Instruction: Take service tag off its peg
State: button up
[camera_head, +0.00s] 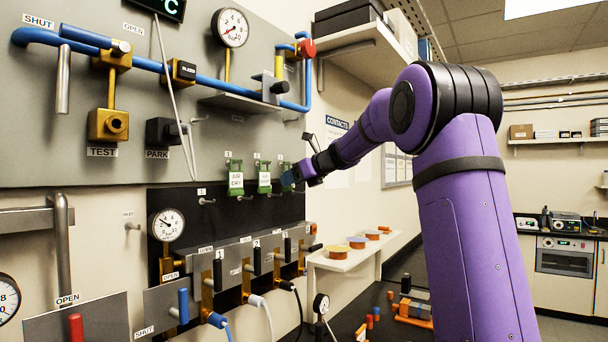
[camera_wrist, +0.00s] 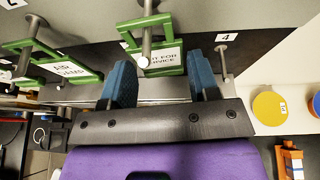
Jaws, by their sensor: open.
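The service tag (camera_wrist: 170,60) is a green frame with a white label, partly reading "FOR" and "RVICE". It hangs on a metal peg (camera_wrist: 146,42) on the wall panel. My gripper (camera_wrist: 161,82) is open, with one blue finger on each side of the tag's lower part. I cannot tell whether either finger touches the tag. In the head view my gripper (camera_head: 290,179) is at the right end of the tag row and covers most of the third tag (camera_head: 285,167).
An empty peg (camera_wrist: 222,58) marked 4 is close to the right finger. Valves with upright handles (camera_head: 218,275) and a shelf with coloured discs (camera_head: 345,254) are below.

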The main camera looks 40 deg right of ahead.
jog(key=shift+x, duration=0.9)
jog(key=c, duration=0.9)
jog(key=shift+c, duration=0.2)
jog(key=shift+r, duration=0.55)
jog(key=shift+s+d, duration=0.1)
jog(key=s+d, duration=0.2)
jog(key=s, duration=0.5)
jog(key=shift+s+d, duration=0.25)
jog(key=shift+d, duration=0.1)
